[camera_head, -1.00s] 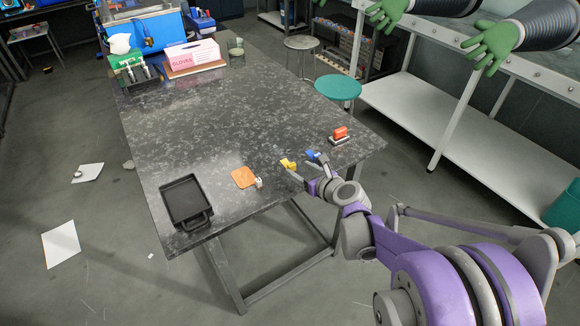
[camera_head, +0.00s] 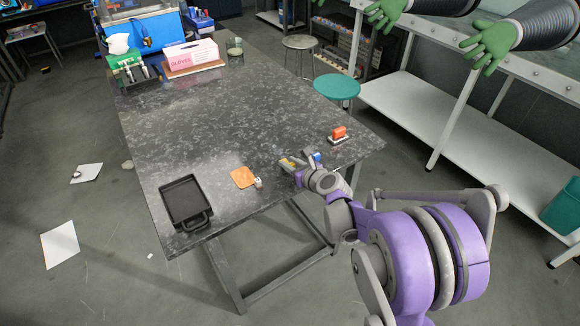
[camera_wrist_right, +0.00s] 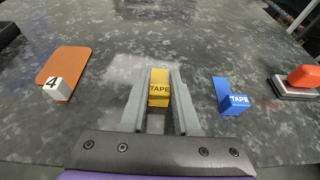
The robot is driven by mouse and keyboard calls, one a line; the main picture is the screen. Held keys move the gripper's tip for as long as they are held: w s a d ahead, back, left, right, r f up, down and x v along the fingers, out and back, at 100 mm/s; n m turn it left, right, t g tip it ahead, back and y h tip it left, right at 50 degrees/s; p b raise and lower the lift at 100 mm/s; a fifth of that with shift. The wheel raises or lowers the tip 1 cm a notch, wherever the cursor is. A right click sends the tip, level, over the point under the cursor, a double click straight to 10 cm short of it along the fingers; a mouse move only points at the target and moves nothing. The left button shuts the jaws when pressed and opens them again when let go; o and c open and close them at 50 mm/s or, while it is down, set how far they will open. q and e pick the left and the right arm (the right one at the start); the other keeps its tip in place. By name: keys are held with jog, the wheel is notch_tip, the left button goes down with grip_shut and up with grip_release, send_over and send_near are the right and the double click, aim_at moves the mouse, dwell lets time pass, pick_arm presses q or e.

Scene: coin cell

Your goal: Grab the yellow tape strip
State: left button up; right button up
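The yellow tape block, marked TAPE (camera_wrist_right: 159,88), lies on the dark speckled table (camera_head: 230,110) near its front edge. My right gripper (camera_wrist_right: 161,82) is low over the table, with one finger on each side of the yellow tape. The fingers are apart and a narrow gap seems to show beside the tape; I see no firm grip. In the head view the right gripper (camera_head: 290,162) partly covers the yellow tape. My left gripper is not in view.
A blue tape (camera_wrist_right: 232,100) lies close to the right of the gripper, with a red-handled stamp (camera_wrist_right: 298,83) beyond. To the left are an orange pad (camera_wrist_right: 64,65) and a white block marked 4 (camera_wrist_right: 59,89). A black tray (camera_head: 186,202) is farther left.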

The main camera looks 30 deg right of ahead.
grip_shut()
jog(key=shift+r, duration=0.1)
